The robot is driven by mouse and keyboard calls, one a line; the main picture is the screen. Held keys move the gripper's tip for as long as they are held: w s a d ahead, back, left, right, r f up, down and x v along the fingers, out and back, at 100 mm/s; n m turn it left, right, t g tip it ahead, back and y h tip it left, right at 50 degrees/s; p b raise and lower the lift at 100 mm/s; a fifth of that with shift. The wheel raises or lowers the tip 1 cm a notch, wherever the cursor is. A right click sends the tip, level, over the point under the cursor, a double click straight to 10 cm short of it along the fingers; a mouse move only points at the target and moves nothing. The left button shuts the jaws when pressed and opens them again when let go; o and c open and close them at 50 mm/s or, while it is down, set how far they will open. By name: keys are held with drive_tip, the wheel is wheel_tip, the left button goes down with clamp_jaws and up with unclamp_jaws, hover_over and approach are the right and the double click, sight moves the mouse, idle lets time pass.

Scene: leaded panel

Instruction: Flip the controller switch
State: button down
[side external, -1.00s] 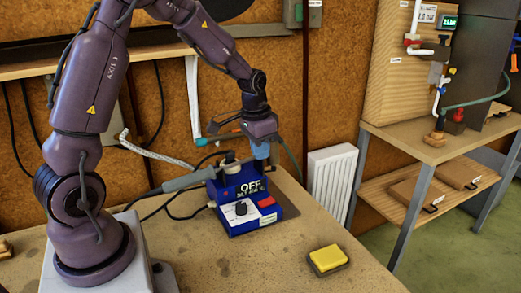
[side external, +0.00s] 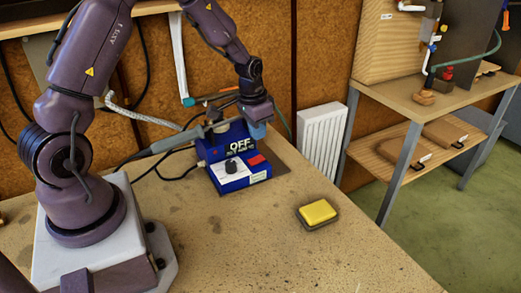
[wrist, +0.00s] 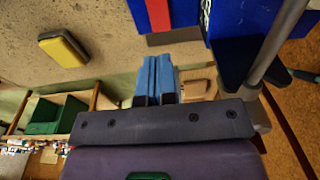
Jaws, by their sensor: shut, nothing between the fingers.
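The blue controller (side external: 222,183) stands on the bench in the side view. It has a white front face, a dark knob (side external: 231,168), a red switch (side external: 257,160) and a sign reading OFF. My gripper (side external: 258,136) is just behind and above the controller's right side. In the wrist view its blue fingers (wrist: 155,80) are together and empty. A red strip (wrist: 158,15) beside blue casing shows at the top, apart from the fingertips. I cannot tell whether it is the switch.
A soldering iron (side external: 178,140) with its cable lies at the controller's left. A yellow sponge (side external: 318,212) rests on a dark tray to the front right. The bench front is clear. A white radiator (side external: 322,140) and a wooden side table (side external: 408,98) stand beyond the bench.

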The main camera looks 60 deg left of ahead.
sight(261, 157)
drive_tip(key=f, duration=0.6)
drive_tip(key=shift+w+f, duration=0.3)
drive_tip(key=shift+w, duration=0.1)
